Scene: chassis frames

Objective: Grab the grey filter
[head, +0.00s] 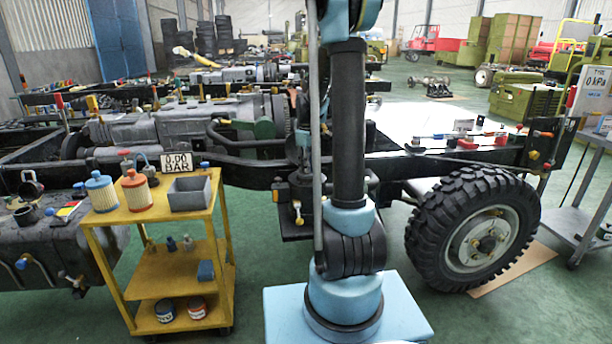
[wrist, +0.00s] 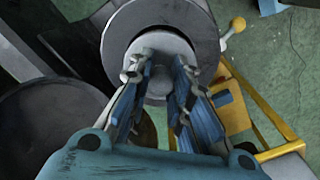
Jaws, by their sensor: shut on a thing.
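A grey, round, flanged part that looks like the grey filter (wrist: 192,25) fills the upper middle of the wrist view. Its narrower round face sits between the two fingers. My gripper (wrist: 158,72) is shut on it, with one finger on each side. The fingers hide part of its sides. In the head view my arm rises out of the top of the picture, and I cannot make out my gripper or the grey filter there.
A yellow cart (head: 151,215) holds a blue filter (head: 101,191), an orange filter (head: 136,190) and a grey bin (head: 189,194). Its yellow frame (wrist: 284,151) shows at right in the wrist view. A truck chassis with a big wheel (head: 474,229) stands behind my arm.

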